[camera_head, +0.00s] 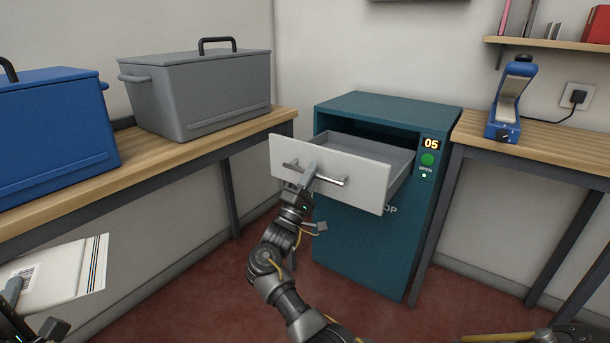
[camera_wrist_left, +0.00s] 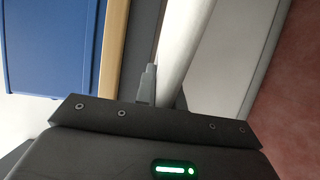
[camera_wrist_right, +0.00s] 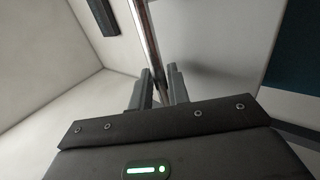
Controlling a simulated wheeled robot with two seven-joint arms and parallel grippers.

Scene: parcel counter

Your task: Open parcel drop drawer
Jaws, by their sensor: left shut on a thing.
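The teal parcel drop cabinet (camera_head: 358,248) stands in the middle of the head view. Its light grey drawer (camera_head: 360,193) is pulled well out, and part of its inside shows. My right gripper (camera_head: 308,176) is at the drawer's metal bar handle (camera_head: 335,181). In the right wrist view the bar (camera_wrist_right: 150,45) runs between the two close fingers (camera_wrist_right: 158,88); whether they press on it is unclear. My left gripper (camera_head: 14,290) is shut on a white parcel (camera_head: 70,272) with a label and dark stripes, at the lower left. The parcel also shows in the left wrist view (camera_wrist_left: 187,35).
A blue bin (camera_head: 55,130) and a grey lidded bin (camera_head: 205,90) stand on the left bench. A blue device (camera_head: 503,120) stands on the right bench (camera_head: 560,143). The cabinet has a green button (camera_head: 428,159) under an "05" display (camera_head: 431,143). Red floor shows before it.

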